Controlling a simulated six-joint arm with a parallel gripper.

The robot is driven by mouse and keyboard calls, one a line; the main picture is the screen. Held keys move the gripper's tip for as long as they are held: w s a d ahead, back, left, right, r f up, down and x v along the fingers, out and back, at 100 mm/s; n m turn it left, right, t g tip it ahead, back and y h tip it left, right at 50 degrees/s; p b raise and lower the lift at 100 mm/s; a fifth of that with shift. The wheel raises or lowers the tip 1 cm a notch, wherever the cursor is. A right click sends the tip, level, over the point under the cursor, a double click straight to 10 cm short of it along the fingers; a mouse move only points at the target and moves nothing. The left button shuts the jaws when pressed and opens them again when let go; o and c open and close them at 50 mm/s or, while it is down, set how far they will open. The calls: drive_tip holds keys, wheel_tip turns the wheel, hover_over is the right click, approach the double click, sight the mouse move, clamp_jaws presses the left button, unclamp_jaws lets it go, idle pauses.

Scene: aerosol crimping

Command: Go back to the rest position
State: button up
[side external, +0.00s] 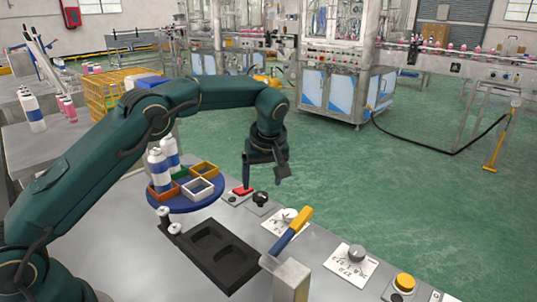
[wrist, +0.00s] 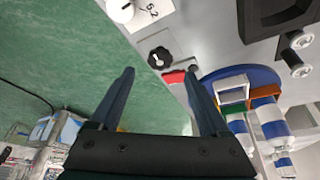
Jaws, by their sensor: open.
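My gripper (side external: 265,182) hangs below my wrist near the far edge of the bench, with its two fingers apart and nothing held between them. In the wrist view my gripper (wrist: 159,76) shows the same wide gap. One finger overlaps a red switch (side external: 242,191) in the side view; I cannot tell whether they touch. The red switch (wrist: 174,77) shows between the fingertips in the wrist view, close to the right one. A black knob (side external: 260,198) sits beside the switch, and it also shows in the wrist view (wrist: 159,57).
A blue turntable (side external: 190,208) left of my gripper bears colored bins and white-and-blue cans (side external: 158,170). A black two-recess tray (side external: 240,270), a yellow-and-blue lever (side external: 292,230), a dial (side external: 357,253) and a yellow button (side external: 404,282) occupy the bench (side external: 330,285). Green floor lies beyond.

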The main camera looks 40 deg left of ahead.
drive_tip(key=s+d+r+m+t+h, duration=0.1)
drive_tip(key=s+r+t, duration=0.1)
drive_tip(key=s+r, duration=0.5)
drive_tip(key=s+r+m+t, duration=0.1)
drive_tip(key=s+r, duration=0.3)
drive_tip(key=r, duration=0.6)
drive_tip(key=s+d+f+m+h, duration=0.1)
drive_tip(key=s+f+m, duration=0.3)
drive_tip(key=s, duration=0.4)
drive_tip(key=s+d+f+m+h, duration=0.1)
drive_tip(key=s+d+f+m, duration=0.2)
drive_tip(key=s, duration=0.5)
drive_tip(key=shift+f+m+h, duration=0.3)
drive_tip(key=shift+f+m, duration=0.6)
drive_tip(key=shift+m, duration=0.2)
